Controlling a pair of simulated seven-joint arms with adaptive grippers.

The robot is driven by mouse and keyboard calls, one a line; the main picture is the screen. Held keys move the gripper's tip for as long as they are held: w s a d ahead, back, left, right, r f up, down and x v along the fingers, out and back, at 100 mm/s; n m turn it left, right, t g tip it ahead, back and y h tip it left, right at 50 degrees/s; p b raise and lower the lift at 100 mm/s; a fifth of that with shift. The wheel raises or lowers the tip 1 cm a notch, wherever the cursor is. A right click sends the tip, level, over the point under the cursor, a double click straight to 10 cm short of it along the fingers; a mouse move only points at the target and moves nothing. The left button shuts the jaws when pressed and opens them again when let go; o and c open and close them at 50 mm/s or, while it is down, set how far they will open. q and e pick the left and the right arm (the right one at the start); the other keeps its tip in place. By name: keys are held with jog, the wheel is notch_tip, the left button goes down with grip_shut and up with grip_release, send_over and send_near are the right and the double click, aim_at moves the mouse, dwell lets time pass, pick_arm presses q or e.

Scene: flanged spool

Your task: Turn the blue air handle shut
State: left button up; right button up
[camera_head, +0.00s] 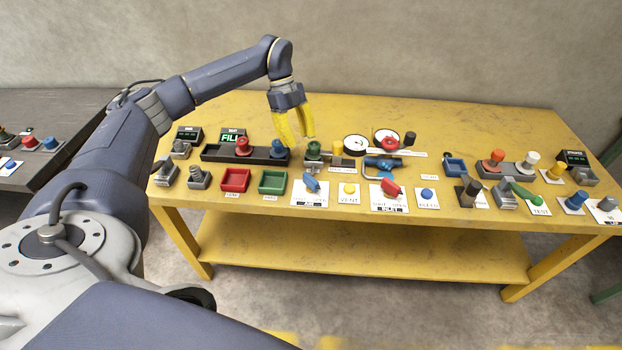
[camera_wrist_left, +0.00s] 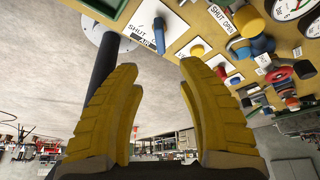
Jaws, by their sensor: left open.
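The blue air handle (camera_head: 311,184) sits on a white plate (camera_head: 302,200) near the front edge of the yellow bench. In the head view it slants from upper left to lower right. In the left wrist view the blue handle (camera_wrist_left: 159,36) shows beyond the fingertips, with SHUT and AIR lettering on its plate. My left gripper (camera_head: 299,139) is open and empty, with yellow fingers pointing down above the back of the bench, behind the handle and apart from it. The open fingers also show in the left wrist view (camera_wrist_left: 158,68).
Green (camera_head: 271,182) and red (camera_head: 235,180) trays lie left. A dark rail (camera_head: 215,153) with red and blue knobs and a green knob (camera_head: 313,150) stand behind.

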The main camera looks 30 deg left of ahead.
aim_at(310, 177)
pick_arm(q)
jog(key=x, duration=1.4)
jog(key=shift+d, duration=0.15)
jog(key=shift+c, duration=0.2)
grip_shut()
